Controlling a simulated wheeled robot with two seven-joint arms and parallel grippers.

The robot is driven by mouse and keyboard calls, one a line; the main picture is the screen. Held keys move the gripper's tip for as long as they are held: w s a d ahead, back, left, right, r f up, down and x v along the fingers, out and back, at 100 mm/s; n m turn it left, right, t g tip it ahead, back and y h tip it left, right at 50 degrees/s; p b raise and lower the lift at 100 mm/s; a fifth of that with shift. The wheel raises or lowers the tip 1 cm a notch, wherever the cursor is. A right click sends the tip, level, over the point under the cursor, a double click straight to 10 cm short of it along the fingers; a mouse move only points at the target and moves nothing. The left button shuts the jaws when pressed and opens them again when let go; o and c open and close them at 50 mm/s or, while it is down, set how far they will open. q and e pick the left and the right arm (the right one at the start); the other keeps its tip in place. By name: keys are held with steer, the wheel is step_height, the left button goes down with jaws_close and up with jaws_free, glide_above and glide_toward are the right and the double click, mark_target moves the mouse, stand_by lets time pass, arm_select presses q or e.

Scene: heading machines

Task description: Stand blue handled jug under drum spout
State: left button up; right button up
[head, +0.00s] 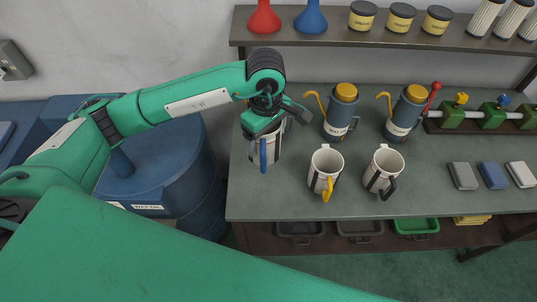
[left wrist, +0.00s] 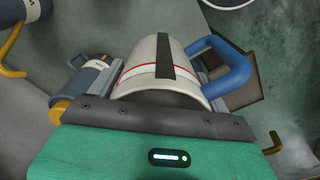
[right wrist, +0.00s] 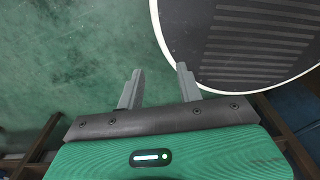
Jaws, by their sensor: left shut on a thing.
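The blue-handled jug is a white jug (head: 257,151) with a dark stripe, at the left end of the bench. Its blue handle (head: 263,157) faces the front. My left gripper (head: 273,125) is shut on its upper part. The left wrist view shows the jug (left wrist: 145,65) between the fingers, its blue handle (left wrist: 232,62) to the right. I cannot tell whether its base touches the bench. The large blue drum (head: 165,175) stands left of the bench; no spout on it is clear. My right gripper (right wrist: 158,88) is open and empty.
A yellow-handled jug (head: 325,165) and a black-handled jug (head: 382,168) stand to the right on the bench (head: 300,205). Behind them are two blue-grey canisters (head: 339,115) (head: 402,117) with yellow spouts. A shelf (head: 340,38) hangs above.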

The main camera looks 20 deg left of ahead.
arm_select(q)
steer(key=shift+w+r, duration=0.1)
steer(key=shift+r, duration=0.7)
steer(key=shift+a+r+m, duration=0.15)
steer(key=shift+a+m, duration=0.15)
steer(key=shift+m, duration=0.2)
steer(key=s+a+f+m+b, duration=0.3)
steer(key=f+m, duration=0.4)
steer(key=m, duration=0.4)
steer(key=shift+s+a+m+b, duration=0.35)
steer(key=shift+s+a, duration=0.35)
steer(key=shift+a, duration=0.5)
arm_select(e)
steer(key=shift+w+d+f, duration=0.15)
steer(key=shift+f, duration=1.5)
arm_select(q)
steer(key=shift+w+f, duration=0.1)
